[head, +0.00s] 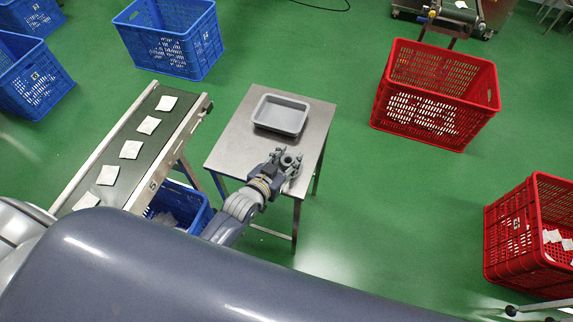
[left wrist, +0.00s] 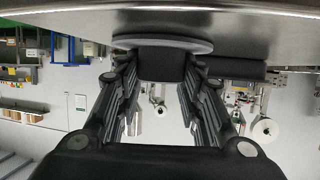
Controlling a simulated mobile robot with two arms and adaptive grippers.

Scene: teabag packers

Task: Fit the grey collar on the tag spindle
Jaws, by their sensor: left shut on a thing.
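The grey collar (head: 290,161) shows in the head view as a small ring with a dark hole, over the front right part of the steel table. My left gripper (head: 284,161) is shut on it. In the left wrist view, the fingers of my left gripper (left wrist: 160,95) close from both sides on the collar's dark body (left wrist: 162,66), with a wide grey rim (left wrist: 162,43) at the table side. I cannot tell whether the rim touches the table. I cannot make out the tag spindle in either view. My right gripper is not in view.
The steel table (head: 233,140) carries a grey tray (head: 281,115) behind the collar. A conveyor (head: 118,150) with several white teabags runs at left, with a blue crate (head: 180,205) beside it. Red crates (head: 436,98) stand at right. Green floor is clear between.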

